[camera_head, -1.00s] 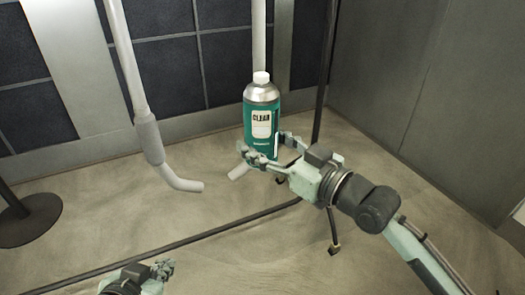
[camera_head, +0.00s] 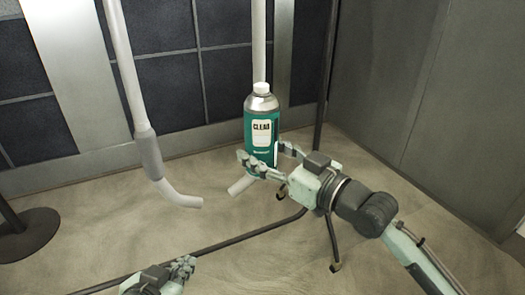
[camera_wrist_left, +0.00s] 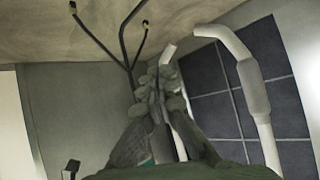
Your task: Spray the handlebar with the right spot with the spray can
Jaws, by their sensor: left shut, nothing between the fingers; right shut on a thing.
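The spray can (camera_head: 262,138) is teal with a silver shoulder, a white cap and a label reading "CLEAR". My right gripper (camera_head: 264,160) is shut on its lower part and holds it upright. A pale handlebar (camera_head: 148,155) with a thick sleeve and bent end hangs left of the can, apart from it. A second pale bar (camera_head: 258,45) runs behind the can, its bent end (camera_head: 241,186) showing below. No spot is clear on either bar. My left gripper (camera_head: 184,267) is shut and empty at the bottom; its fingers show in the left wrist view (camera_wrist_left: 165,85).
A dark stand (camera_head: 320,85) with thin legs across the floor stands behind my right gripper. A dark round base (camera_head: 28,235) is at the left. Dark tiled panels (camera_head: 165,85) and a grey wall (camera_head: 425,110) close off the back and right.

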